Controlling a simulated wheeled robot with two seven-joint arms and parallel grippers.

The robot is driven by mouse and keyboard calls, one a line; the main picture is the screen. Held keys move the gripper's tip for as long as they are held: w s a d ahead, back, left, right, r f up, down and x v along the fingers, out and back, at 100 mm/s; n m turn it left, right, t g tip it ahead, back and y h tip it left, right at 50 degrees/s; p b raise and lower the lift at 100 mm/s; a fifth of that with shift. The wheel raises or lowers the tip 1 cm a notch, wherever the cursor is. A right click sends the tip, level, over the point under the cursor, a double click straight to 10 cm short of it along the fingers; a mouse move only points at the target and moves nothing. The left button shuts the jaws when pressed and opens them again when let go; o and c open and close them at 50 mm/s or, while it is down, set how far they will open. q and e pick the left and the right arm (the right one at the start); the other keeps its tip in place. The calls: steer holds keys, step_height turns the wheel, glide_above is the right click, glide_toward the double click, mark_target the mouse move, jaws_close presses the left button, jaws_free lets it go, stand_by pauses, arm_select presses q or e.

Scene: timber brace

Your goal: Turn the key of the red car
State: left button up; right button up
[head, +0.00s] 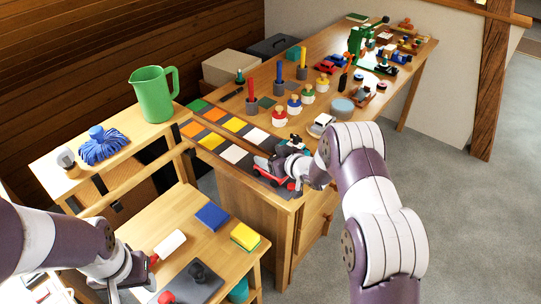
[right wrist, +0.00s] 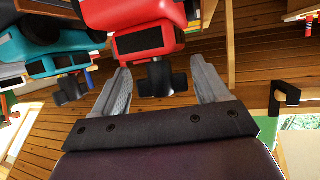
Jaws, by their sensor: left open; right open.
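The red car (right wrist: 140,25) fills the upper middle of the right wrist view, with a dark key (right wrist: 160,80) sticking out of its end. My right gripper (right wrist: 163,84) is open, its two fingers on either side of the key with a gap to each. In the head view the red car (head: 277,182) is at the near end of the long bench, partly hidden by my right gripper (head: 279,167). A teal car (right wrist: 65,52) with its own dark key (right wrist: 69,91) is beside the red car. My left gripper (head: 128,283) is open, low over the small table, away from the cars.
The long bench (head: 330,60) carries coloured tiles, peg pots and several toy vehicles. A green jug (head: 153,93) stands on the left shelf. The small table (head: 190,205) holds a blue block (head: 212,216), a yellow sponge (head: 245,236) and a grey board (head: 192,284).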

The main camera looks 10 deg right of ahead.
steer(key=shift+w+a, duration=0.2)
steer(key=shift+a, duration=0.15)
steer(key=shift+d, duration=0.1)
steer(key=shift+c, duration=0.3)
steer(key=c, duration=0.9)
